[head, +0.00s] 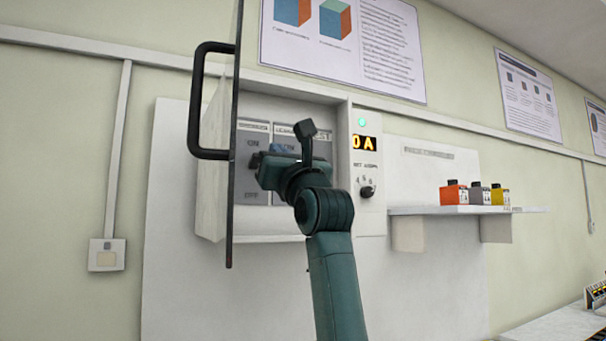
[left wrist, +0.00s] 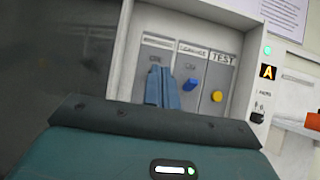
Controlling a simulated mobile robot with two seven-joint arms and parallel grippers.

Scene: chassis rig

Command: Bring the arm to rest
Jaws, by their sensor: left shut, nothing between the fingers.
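My left arm reaches up from the bottom of the head view, and its left gripper (head: 270,165) is in front of the open chassis box (head: 214,205). In the left wrist view the blue fingers of the left gripper (left wrist: 162,88) are together, with nothing between them. They cover part of the leftmost module (left wrist: 152,55). A blue knob (left wrist: 190,85) and a yellow knob (left wrist: 217,96) show to their right. I cannot tell from these views how far the fingertips are from the panel. My right gripper is not in view.
The box's door (head: 238,120) stands open, nearly edge-on, with a black handle (head: 196,105), close left of the gripper. A display (head: 364,142) with a lit green lamp (head: 362,121) is to the right. A shelf (head: 420,210) holds three small containers.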

